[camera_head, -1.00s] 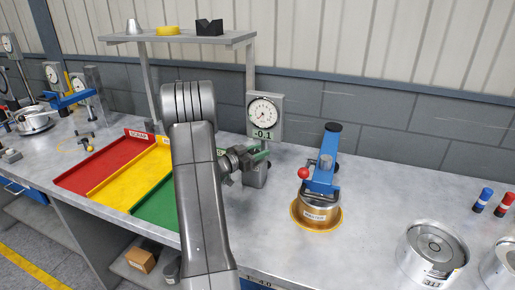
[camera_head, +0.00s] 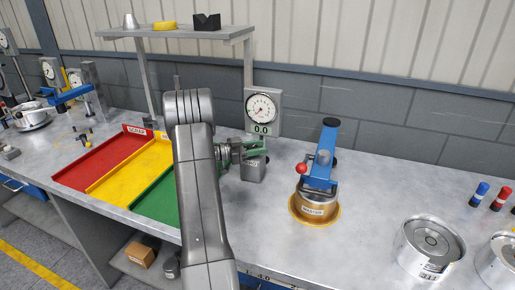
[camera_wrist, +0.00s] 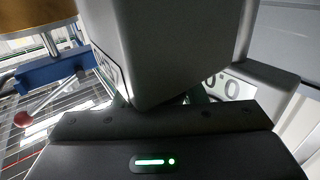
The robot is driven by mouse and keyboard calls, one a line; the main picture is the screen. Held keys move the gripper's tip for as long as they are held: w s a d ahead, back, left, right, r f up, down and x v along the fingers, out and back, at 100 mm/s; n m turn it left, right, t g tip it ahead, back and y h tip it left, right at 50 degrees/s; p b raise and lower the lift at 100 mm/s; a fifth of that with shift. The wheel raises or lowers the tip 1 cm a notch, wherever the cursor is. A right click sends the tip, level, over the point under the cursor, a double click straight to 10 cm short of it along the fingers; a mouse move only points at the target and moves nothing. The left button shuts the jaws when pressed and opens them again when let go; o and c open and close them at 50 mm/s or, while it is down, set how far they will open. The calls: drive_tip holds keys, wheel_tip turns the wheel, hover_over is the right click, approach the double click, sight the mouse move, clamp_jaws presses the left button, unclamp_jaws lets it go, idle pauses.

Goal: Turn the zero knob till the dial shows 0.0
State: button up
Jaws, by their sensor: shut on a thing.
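The dial gauge (camera_head: 264,105) stands on a grey post at the back of the bench. Its green readout (camera_head: 262,129) shows 0.0. In the wrist view the readout (camera_wrist: 231,87) also shows a 0, seen upside down and partly hidden. My gripper (camera_head: 257,150) reaches to the base of the gauge post, just below the readout, with its greenish fingers shut. The zero knob is hidden between the fingers. The gauge's grey base block (camera_head: 252,170) shows below my fingers.
A blue clamp (camera_head: 321,170) with a red ball handle stands on the brass master (camera_head: 315,209) to the right. Red, yellow and green trays (camera_head: 90,158) lie to the left. A shelf (camera_head: 180,34) is above. Silver clutch parts (camera_head: 430,245) sit at the right.

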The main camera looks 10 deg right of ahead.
drive_tip(key=shift+r, duration=0.1)
drive_tip(key=o, duration=1)
drive_tip(key=shift+c, duration=0.2)
drive_tip(key=a+b, duration=0.3)
drive_tip(key=a, duration=1)
drive_tip(key=shift+a, duration=0.4)
drive_tip(key=shift+s, duration=0.1)
drive_tip(key=d+p, duration=0.3)
drive_tip(key=d, duration=1.1)
drive_tip(key=shift+a, duration=0.1)
